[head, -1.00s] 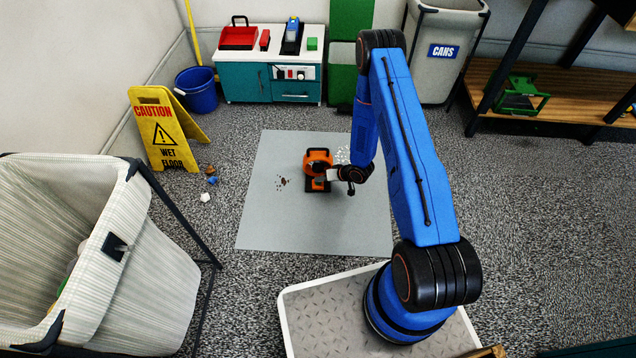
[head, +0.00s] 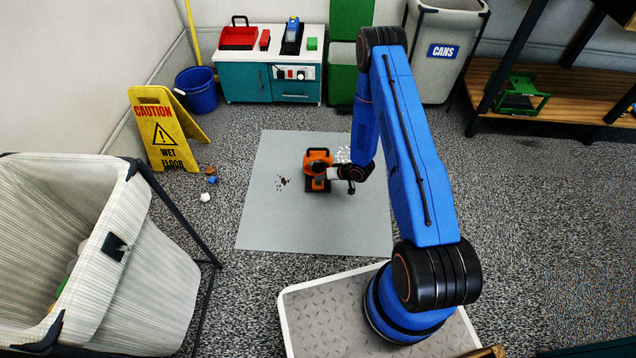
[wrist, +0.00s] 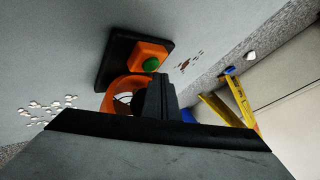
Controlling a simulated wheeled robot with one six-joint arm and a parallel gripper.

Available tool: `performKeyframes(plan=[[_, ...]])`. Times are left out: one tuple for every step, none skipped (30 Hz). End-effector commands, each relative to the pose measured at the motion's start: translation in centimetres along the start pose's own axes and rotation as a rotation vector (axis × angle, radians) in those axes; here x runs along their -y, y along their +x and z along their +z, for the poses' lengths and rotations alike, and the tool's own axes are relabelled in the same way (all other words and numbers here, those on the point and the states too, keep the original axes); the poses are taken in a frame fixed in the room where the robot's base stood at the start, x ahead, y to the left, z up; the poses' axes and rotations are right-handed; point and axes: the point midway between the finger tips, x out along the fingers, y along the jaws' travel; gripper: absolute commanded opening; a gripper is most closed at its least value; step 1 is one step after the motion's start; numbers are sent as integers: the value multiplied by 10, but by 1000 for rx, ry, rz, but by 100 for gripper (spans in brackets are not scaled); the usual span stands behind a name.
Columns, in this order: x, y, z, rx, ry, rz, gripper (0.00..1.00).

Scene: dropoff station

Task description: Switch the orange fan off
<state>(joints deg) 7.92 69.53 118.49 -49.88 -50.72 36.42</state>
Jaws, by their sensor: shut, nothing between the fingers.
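The orange fan (head: 318,154) stands on the grey mat, and its black base shows just below my gripper in the head view. In the wrist view its orange ring (wrist: 121,88) is partly hidden behind my gripper. The orange housing with a green button (wrist: 151,64) sits on the fan's black base (wrist: 118,50). My gripper (head: 320,168) is in front of the fan in the head view. Its dark fingers (wrist: 161,82) are shut and empty, with the tips close to the button in the wrist picture. I cannot tell whether they touch the fan.
The grey mat (head: 290,225) has dark crumbs (head: 283,181) left of the fan and white bits (head: 343,153) to its right. A large bin (head: 150,270) stands at front left.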

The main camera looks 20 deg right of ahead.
Motion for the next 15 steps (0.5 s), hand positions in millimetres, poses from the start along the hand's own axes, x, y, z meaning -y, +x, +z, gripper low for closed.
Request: performKeyframes(plan=[[0, 0, 0, 0, 0, 0, 0], [0, 0, 0, 0, 0, 0, 0], [0, 0, 0, 0, 0, 0, 0], [0, 0, 0, 0, 0, 0, 0], [0, 0, 0, 0, 0, 0, 0], [0, 0, 0, 0, 0, 0, 0], [0, 0, 0, 0, 0, 0, 0], [1, -1, -1, 0, 0, 0, 0], [2, -2, -2, 0, 0, 0, 0], [2, -3, -3, -1, -1, 0, 0], [4, -5, -4, -1, -1, 0, 0], [5, -7, -6, 0, -1, 0, 0], [6, -9, -7, 0, -1, 0, 0], [8, -11, -8, 0, -1, 0, 0], [9, -13, -10, 0, -1, 0, 0]])
